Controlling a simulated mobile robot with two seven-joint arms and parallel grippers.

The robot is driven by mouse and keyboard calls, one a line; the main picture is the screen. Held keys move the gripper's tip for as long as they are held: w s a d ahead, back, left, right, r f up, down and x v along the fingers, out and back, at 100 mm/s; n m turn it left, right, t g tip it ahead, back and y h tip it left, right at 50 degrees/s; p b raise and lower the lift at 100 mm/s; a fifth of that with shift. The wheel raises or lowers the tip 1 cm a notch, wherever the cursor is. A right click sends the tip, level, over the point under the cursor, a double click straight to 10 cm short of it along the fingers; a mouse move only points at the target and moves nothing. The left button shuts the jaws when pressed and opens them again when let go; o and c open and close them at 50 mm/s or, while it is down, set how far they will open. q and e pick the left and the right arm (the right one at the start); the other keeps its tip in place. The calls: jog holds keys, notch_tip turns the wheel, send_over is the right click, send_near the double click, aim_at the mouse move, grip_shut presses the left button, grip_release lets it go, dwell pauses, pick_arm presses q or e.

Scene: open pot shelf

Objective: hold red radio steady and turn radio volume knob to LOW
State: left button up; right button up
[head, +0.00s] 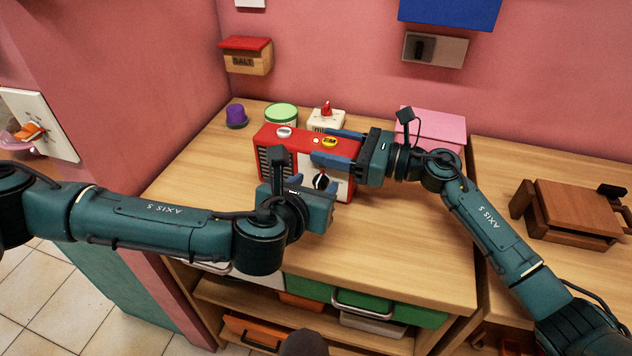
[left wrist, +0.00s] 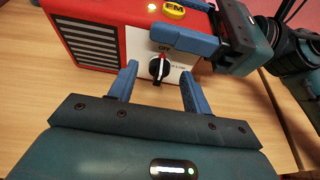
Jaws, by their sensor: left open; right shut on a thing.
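The red radio (head: 292,140) stands upright on the wooden counter, with a dark slatted grille on its left and a white panel on its right. Its black and white volume knob (left wrist: 158,68) is on that panel, with OFF printed above and LOW to the right. The white mark seems to point up towards OFF. My right gripper (head: 336,147) is shut on the radio's right end. My left gripper (left wrist: 158,82) is open in front of the panel, its fingers on either side of the knob and seemingly short of it. In the head view, my left gripper partly hides the radio's front.
Behind the radio are a purple item (head: 236,114), a green-lidded tin (head: 282,115), a cream box with a red top (head: 326,119) and a pink box (head: 432,128). A wooden stand (head: 578,210) is at the right. The counter's front right is clear.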

pick_arm(q)
jog(key=shift+x, duration=0.9)
jog(key=shift+c, duration=0.2)
jog(key=c, duration=1)
jog(key=shift+o, duration=0.2)
